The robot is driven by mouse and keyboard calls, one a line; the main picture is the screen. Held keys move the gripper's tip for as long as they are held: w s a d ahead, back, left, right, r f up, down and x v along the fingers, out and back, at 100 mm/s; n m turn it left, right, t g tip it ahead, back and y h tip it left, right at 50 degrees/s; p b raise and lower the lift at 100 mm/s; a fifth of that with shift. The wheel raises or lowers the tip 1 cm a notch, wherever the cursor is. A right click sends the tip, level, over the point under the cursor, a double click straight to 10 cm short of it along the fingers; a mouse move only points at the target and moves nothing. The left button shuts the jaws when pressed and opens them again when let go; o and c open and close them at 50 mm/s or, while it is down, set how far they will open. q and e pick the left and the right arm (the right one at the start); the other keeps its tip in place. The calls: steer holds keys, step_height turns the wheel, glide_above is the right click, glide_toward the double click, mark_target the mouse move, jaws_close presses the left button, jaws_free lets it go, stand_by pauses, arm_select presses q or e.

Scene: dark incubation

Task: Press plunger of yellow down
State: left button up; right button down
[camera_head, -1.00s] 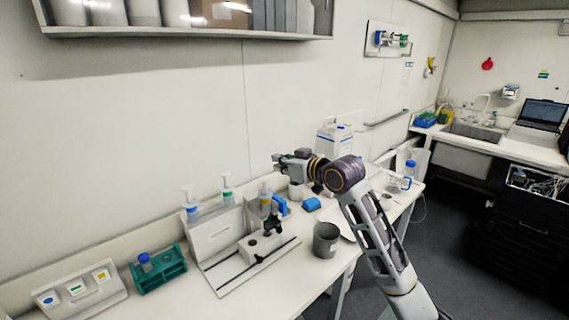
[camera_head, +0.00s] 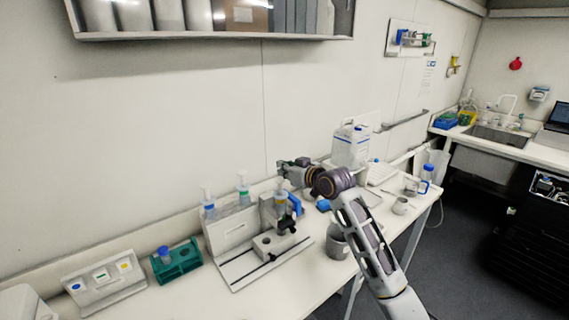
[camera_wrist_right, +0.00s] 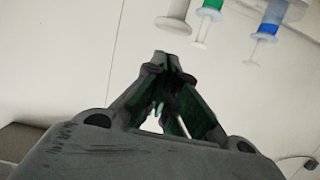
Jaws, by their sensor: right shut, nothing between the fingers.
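The yellow-banded dispenser (camera_head: 281,201) stands upright at the right end of the pump row in the head view. Its top lies just under my right gripper (camera_head: 283,175), which hides part of it; I cannot tell whether they touch. In the right wrist view my right gripper (camera_wrist_right: 162,60) is shut, with nothing held. The green-banded dispenser (camera_wrist_right: 211,5) and the blue-banded dispenser (camera_wrist_right: 269,27) show at the top right there, with pale plungers. A pale piece beside the fingertips (camera_wrist_right: 178,9) is cut off by the frame. My left gripper is not in view.
A grey stand (camera_head: 233,228) holds the dispensers on the white bench. A green rack (camera_head: 178,263) and a panel of coloured buttons (camera_head: 103,280) are at the left. A dark grey cup (camera_head: 338,246) stands near my right arm. A white jug (camera_head: 350,148) is behind it.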

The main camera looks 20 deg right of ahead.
mark_target(284, 182)
steer(key=shift+f, duration=0.9)
steer(key=shift+f+b, duration=0.8)
steer(key=shift+f, duration=1.45)
steer(key=shift+r, duration=0.25)
